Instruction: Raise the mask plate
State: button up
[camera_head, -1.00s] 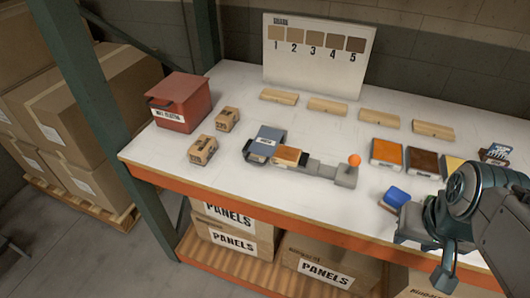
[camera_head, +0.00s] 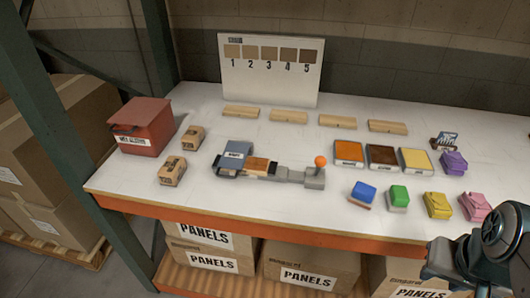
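The mask plate appears to be the blue-grey labelled plate (camera_head: 236,153) at the left end of a small grey device (camera_head: 290,174) on the white bench. Its label is too small to read for certain. An orange-brown block (camera_head: 258,165) sits on the device just right of the plate. A lever with an orange knob (camera_head: 320,161) stands at the device's right end. My gripper (camera_head: 447,262) is at the lower right, in front of the bench and well away from the plate. It is dark and partly cut off, and its fingers cannot be made out.
A red bin (camera_head: 142,128) and two small cartons (camera_head: 172,171) stand left of the device. Several wooden strips (camera_head: 289,117) lie behind it, before a numbered board (camera_head: 271,66). Colour trays (camera_head: 382,156) and coloured blocks (camera_head: 398,199) lie right. A green post (camera_head: 62,110) stands left.

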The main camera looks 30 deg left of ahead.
aim_at(234, 156)
jog(key=z, duration=0.05)
jog(key=i, duration=0.4)
jog(key=u, duration=2.15)
jog(key=k, duration=1.25)
jog(key=u, duration=0.55)
jog(key=i, duration=1.25)
jog(key=z, duration=1)
jog(key=i, duration=0.4)
jog(key=z, duration=0.4)
